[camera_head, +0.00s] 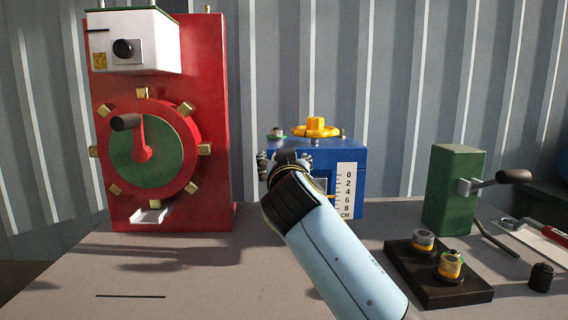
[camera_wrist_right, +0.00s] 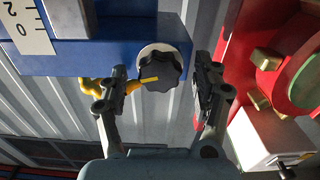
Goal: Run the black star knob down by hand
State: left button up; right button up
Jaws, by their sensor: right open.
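The black star knob (camera_wrist_right: 166,66) is on the blue box (camera_wrist_right: 100,58), with a pale round disc behind it and a yellow mark on it. In the right wrist view my right gripper (camera_wrist_right: 162,82) is open, with one finger on either side of the knob. I see a gap on both sides, so neither finger appears to touch it. In the head view my right gripper (camera_head: 283,158) is at the left front of the blue box (camera_head: 350,158), and the gripper hides the knob there. My left gripper is not in view.
A yellow handwheel (camera_head: 316,127) tops the blue box, and a white scale (camera_head: 347,190) is on its front. A tall red machine (camera_head: 215,120) stands left. At right are a green block (camera_head: 450,185) and a black tray (camera_head: 468,297) with two small pieces. The front-left table is clear.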

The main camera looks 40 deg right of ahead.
notch_tip(320, 180, up, 10)
dwell(0.4)
notch_tip(320, 180, up, 10)
dwell(0.5)
dwell(0.4)
